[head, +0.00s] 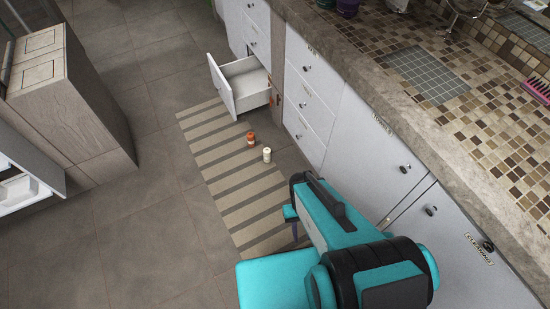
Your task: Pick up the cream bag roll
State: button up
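A small cream roll (267,154), which looks like the cream bag roll, stands upright on the striped rug near its right edge. Nothing is touching it. My teal and black arm reaches in from the bottom right, below the roll in the picture. My gripper is mostly hidden behind the arm; only a small teal and dark part (291,214) shows near the arm's far end. I cannot make out its fingertips or whether it is open.
An orange container (250,138) stands just beyond the roll. An open drawer (243,83) juts out over the rug's far end. White cabinets (355,140) and a tiled counter (480,125) line the right. Grey floor (150,210) to the left is clear.

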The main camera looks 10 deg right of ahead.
aim_at(267, 151)
jog(key=u, duration=0.15)
jog(key=i, duration=0.9)
jog(key=u, duration=0.05)
jog(key=k, duration=0.5)
jog(key=z, duration=0.8)
